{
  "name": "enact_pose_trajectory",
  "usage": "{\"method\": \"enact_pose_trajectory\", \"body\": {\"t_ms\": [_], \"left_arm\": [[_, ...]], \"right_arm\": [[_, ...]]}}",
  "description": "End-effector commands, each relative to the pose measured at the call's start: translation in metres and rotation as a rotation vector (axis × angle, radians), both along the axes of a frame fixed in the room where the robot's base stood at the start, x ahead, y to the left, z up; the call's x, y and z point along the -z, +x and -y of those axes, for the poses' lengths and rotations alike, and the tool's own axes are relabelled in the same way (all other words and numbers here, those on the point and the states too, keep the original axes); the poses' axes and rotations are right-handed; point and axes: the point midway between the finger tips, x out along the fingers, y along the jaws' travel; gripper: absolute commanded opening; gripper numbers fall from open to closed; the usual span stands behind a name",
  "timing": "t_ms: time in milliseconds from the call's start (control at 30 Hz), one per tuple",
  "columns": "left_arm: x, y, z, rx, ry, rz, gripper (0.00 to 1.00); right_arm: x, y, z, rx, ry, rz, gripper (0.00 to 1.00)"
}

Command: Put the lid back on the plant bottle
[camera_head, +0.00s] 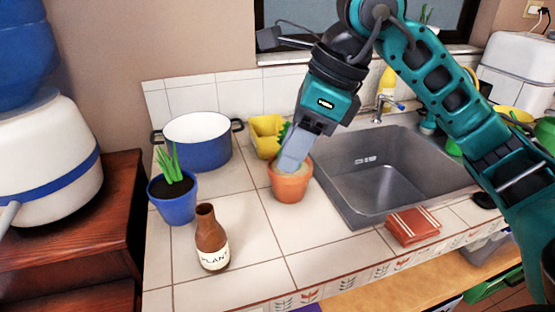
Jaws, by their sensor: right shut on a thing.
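The plant bottle (211,240) is brown, with a pale label reading "PLANT". It stands upright on the white tiled counter near the front edge, and no separate lid shows on its neck. My right gripper (288,166) points down over the terracotta pot (290,187), to the right of and behind the bottle. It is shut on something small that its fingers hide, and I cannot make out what. I cannot tell whether the fingertips touch the pot. The lid is not clearly visible anywhere. My left gripper is not in view.
A blue pot with a green plant (173,198) stands behind and left of the bottle. A blue and white cooking pot (196,146) and yellow container (265,137) are behind. The sink (385,185) lies right, a red sponge-like block (413,226) in front. Counter right of the bottle is clear.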

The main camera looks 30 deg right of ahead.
Motion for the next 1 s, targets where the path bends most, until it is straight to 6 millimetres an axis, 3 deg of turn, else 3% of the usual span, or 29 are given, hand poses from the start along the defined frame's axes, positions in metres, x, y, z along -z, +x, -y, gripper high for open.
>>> {"method": "enact_pose_trajectory", "body": {"t_ms": [167,600,1000], "left_arm": [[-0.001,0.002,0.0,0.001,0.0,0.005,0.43],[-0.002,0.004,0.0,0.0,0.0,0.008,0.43],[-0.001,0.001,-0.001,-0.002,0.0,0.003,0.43]], "right_arm": [[0.011,0.005,-0.01,-0.172,0.001,-0.003,0.09],[0.073,0.025,-0.055,-1.111,0.001,-0.005,0.09],[0.133,0.037,-0.061,-1.878,-0.005,-0.006,0.09]]}}
